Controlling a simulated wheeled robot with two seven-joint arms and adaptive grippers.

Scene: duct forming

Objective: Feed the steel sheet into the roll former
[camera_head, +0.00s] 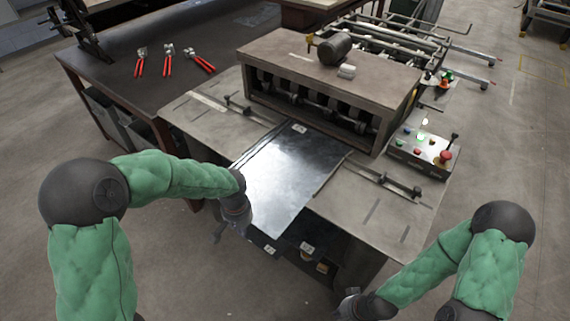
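The shiny steel sheet (286,179) lies flat on the infeed table of the roll former (328,75), its far edge close to the dark roller opening. My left gripper (222,232) is at the sheet's near left corner; whether its fingers are shut on the edge is too small to tell. My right gripper (346,306) is low at the bottom of the view, apart from the sheet and in front of the machine. Its fingers are partly hidden and small.
A control box (424,152) with coloured buttons and a red knob stands at the right of the infeed table (375,195). Guide rails flank the sheet. A dark workbench (120,60) with several red-handled pliers (168,60) is at the left. Floor is open at right.

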